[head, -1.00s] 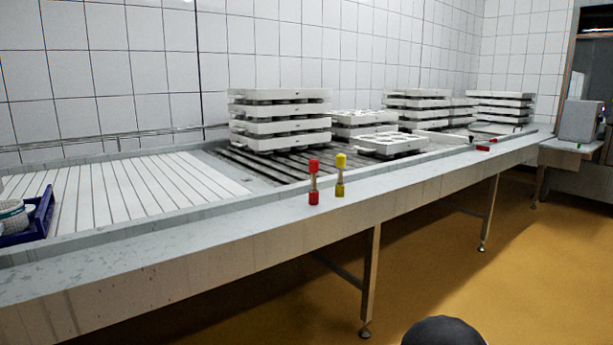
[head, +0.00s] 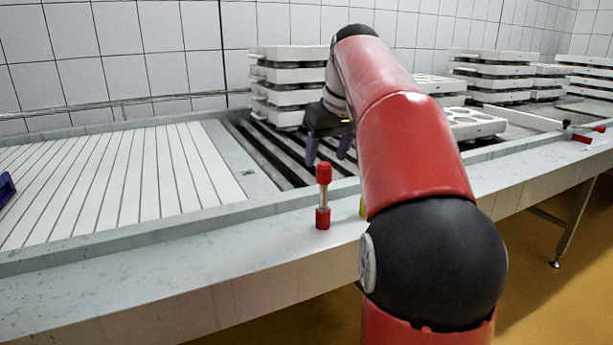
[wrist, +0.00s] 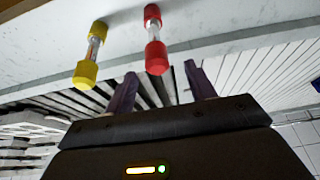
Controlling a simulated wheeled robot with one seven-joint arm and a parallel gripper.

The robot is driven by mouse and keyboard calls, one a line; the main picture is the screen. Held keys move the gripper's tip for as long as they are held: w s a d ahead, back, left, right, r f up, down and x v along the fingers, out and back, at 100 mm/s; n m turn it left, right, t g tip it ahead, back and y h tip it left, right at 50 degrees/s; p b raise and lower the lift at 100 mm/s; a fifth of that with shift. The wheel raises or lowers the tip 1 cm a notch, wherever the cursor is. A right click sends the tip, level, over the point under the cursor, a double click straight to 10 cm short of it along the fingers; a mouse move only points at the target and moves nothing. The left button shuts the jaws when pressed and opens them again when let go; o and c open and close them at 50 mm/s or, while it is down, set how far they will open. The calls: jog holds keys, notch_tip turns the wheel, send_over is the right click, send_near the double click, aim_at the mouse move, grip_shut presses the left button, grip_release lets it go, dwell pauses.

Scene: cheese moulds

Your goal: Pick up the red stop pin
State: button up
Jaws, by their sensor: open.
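The red stop pin (head: 323,197) stands upright on the metal ledge at the front of the table, with red ends and a pale shaft. In the wrist view the red stop pin (wrist: 154,40) is ahead of the fingers, slightly left of midway between them. My gripper (head: 328,160) is open and empty, above the slatted area behind the pin. In the wrist view its two purple fingers (wrist: 160,82) are apart, with nothing between them. A yellow pin (wrist: 92,52) stands left of the red one there. In the head view my arm mostly hides it.
Stacked white moulds (head: 285,90) stand behind my gripper. More moulds (head: 472,123) sit to the right, and a red-handled item (head: 582,138) lies farther along the ledge.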

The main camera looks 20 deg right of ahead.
aim_at(322, 176)
jog(key=x, duration=0.3)
jog(key=b+x, duration=0.1)
jog(key=x, duration=0.3)
jog(key=shift+d+f, duration=0.2)
jog(key=shift+f, duration=0.05)
grip_shut()
jog(key=shift+r, duration=0.2)
